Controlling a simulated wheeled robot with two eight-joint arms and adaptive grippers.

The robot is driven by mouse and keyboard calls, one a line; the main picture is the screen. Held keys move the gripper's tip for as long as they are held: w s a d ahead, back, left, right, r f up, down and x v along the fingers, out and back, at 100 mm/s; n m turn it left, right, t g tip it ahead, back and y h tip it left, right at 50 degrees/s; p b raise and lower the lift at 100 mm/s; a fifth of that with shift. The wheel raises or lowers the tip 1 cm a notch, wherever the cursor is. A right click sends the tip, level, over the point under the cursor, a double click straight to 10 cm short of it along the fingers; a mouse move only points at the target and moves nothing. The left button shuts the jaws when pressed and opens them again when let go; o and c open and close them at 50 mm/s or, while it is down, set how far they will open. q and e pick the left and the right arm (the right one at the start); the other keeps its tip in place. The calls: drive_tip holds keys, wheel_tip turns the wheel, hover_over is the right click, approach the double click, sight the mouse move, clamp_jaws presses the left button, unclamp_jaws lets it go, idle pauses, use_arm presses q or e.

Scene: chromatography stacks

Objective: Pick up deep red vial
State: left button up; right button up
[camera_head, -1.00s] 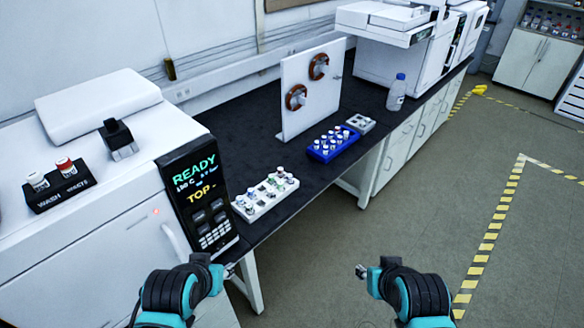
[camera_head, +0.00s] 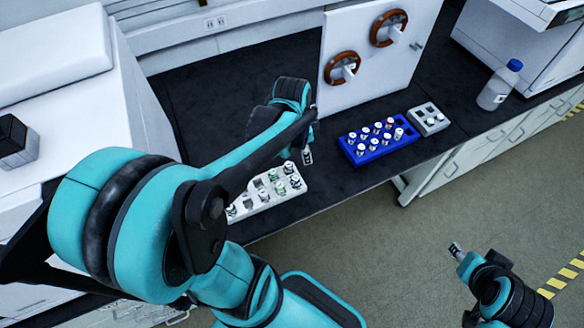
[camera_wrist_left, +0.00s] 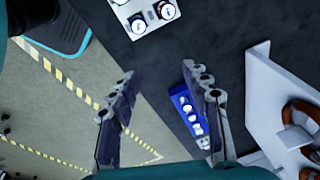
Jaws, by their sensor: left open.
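I cannot single out a deep red vial for certain. The blue rack (camera_head: 372,155) holds several pale-capped vials, and one with a reddish tint (camera_head: 389,123) sits near its back edge. The white rack (camera_head: 262,206) holds several small vials, partly hidden behind my left arm. My left gripper (camera_head: 307,157) is over the bench beside the white rack's far end. In the left wrist view it is open and empty (camera_wrist_left: 159,71), with the blue rack (camera_wrist_left: 181,93) partly behind one finger. My right gripper (camera_head: 456,249) is over the floor, its jaw opening unclear.
An upright white panel (camera_head: 350,95) with two brown rings stands behind the blue rack. A small grey rack (camera_head: 428,119) and a blue-capped bottle (camera_head: 499,86) stand to the right. White instruments flank the dark bench (camera_head: 205,105). The bench's front edge is near the racks.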

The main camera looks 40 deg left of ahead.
sight(288, 164)
use_arm(q)
drive_tip(key=a+f+m, duration=0.2)
drive_tip(key=a+f, duration=0.1)
drive_tip(key=a+f+m+g+h, duration=0.1)
drive_tip(key=a+f, duration=0.2)
drive_tip(key=shift+w+f+m+g, duration=0.15)
drive_tip(key=shift+m+g, duration=0.15)
drive_tip(key=shift+m, duration=0.1)
wheel_tip(288, 164, down, 3)
drive_tip(key=shift+r+b, duration=0.1)
drive_tip(key=shift+b, duration=0.7)
wheel_tip(288, 164, down, 6)
drive_tip(key=b, duration=0.3)
drive_tip(key=shift+r, duration=0.35)
drive_tip(key=shift+c, duration=0.4)
clamp_jaws()
